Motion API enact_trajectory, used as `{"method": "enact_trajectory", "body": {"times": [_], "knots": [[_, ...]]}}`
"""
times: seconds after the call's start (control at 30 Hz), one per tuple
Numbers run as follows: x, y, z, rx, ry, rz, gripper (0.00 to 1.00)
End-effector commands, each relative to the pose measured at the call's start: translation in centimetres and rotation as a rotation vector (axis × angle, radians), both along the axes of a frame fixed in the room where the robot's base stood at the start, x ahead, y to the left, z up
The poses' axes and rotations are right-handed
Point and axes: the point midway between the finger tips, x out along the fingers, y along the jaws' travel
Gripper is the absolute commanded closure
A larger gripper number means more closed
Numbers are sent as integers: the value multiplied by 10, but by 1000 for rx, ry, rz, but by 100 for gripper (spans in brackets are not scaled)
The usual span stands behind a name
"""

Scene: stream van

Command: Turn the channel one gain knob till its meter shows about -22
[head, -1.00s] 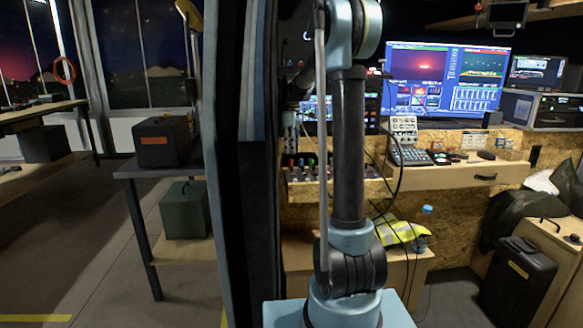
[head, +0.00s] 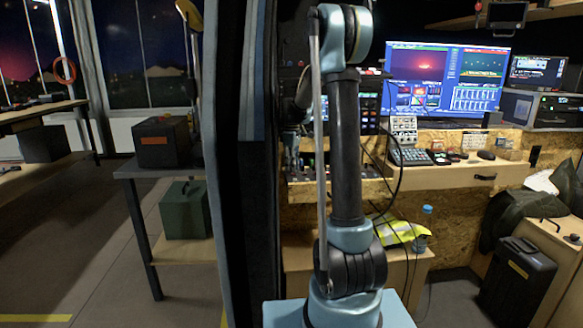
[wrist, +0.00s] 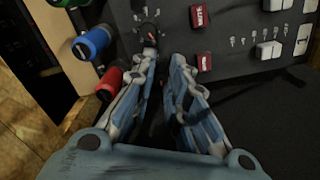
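In the wrist view a dark panel (wrist: 240,58) fills the upper part. A small dark knob (wrist: 149,33) with white marks around it sits near its top, just beyond the left fingertip. I cannot read a channel label, so I cannot tell if it is the channel one gain knob. My gripper (wrist: 164,58) points at the panel with its fingers partly apart and nothing seen between them. In the head view my gripper (head: 291,150) hangs over the shelf at the left, mostly behind my arm. No meter reading is legible.
Blue (wrist: 91,42), green (wrist: 80,8) and red (wrist: 109,82) cylindrical pieces stick out by the panel's left edge. Red switches (wrist: 203,62) and white buttons (wrist: 269,50) lie to the right. In the head view, a monitor (head: 447,80) and keypad (head: 409,156) stand right of my arm.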

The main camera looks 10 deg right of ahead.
Motion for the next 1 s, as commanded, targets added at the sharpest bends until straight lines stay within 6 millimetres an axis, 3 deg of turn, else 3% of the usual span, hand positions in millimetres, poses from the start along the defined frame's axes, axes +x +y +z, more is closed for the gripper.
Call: {"method": "enact_trajectory", "body": {"times": [1.0], "knots": [[1,0,1,-1,-1,-56,100]]}}
